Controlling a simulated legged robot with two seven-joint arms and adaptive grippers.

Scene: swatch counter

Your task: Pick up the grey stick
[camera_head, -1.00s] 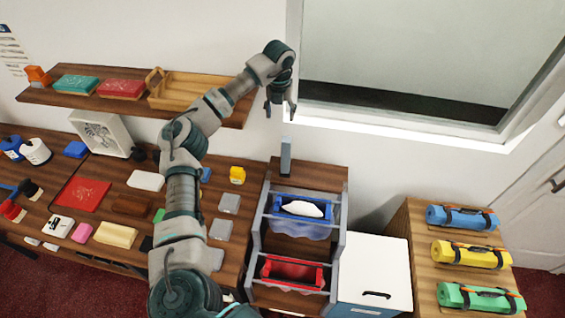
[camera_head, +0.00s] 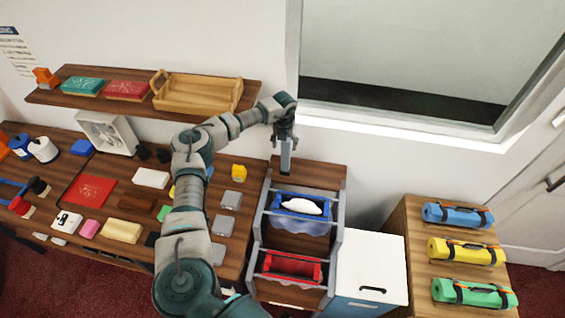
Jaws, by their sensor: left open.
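The grey stick (camera_head: 285,160) stands upright on the wooden top at the back of the rack unit, near the wall. My left gripper (camera_head: 284,140) points down at the stick's upper end, with its fingers at about the height of the stick's top. The gripper is open. The fingers overlap the stick's top in the picture, and I cannot tell whether they touch it. My right gripper is not in view.
A rack holds a blue bin (camera_head: 301,205) with a white item and a red bin (camera_head: 292,266). A white box (camera_head: 369,270) stands right of it. A wall shelf (camera_head: 140,104) with a wooden tray (camera_head: 197,93) is at upper left. Swatches and blocks cover the left counter.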

